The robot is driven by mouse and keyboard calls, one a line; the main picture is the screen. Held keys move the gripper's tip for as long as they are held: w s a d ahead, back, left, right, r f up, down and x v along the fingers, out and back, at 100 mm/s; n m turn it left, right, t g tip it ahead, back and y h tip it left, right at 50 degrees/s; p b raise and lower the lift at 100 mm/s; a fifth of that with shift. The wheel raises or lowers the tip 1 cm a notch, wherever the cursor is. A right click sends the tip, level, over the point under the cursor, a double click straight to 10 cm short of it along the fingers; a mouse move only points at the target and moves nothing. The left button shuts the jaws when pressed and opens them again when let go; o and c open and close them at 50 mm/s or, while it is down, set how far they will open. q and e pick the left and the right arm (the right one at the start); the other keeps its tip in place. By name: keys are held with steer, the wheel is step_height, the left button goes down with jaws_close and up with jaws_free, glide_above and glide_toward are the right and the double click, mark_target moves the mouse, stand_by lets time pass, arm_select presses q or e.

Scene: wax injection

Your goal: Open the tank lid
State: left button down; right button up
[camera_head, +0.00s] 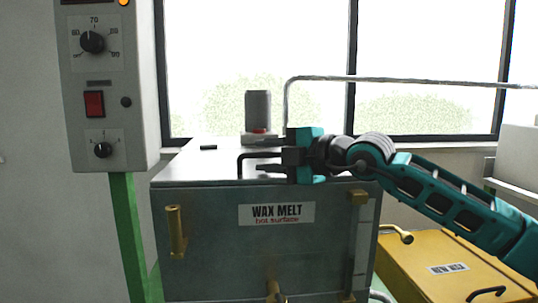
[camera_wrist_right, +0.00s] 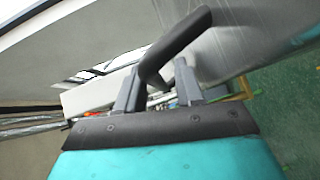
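The tank (camera_head: 230,235) is a grey metal box labelled WAX MELT, hot surface, in the middle of the head view. Its flat lid (camera_head: 205,168) lies closed on top. A black bar handle (camera_head: 240,165) stands at the lid's front edge; it also shows in the right wrist view (camera_wrist_right: 178,42). My right gripper (camera_head: 265,161) reaches in from the right at the handle, fingers pointing left. In the right wrist view its two fingers (camera_wrist_right: 158,88) are apart, with the handle's bent end between or just beyond them. Contact cannot be told. My left gripper is not in view.
A control box (camera_head: 110,130) with knobs and a red switch stands on a green post at left. A grey cylinder (camera_head: 258,112) stands at the lid's back. A metal pipe (camera_head: 410,80) runs behind my right arm. A yellow box (camera_head: 440,270) is at lower right.

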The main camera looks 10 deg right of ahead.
jaws_close()
stand_by(0.3)
stand_by(0.4)
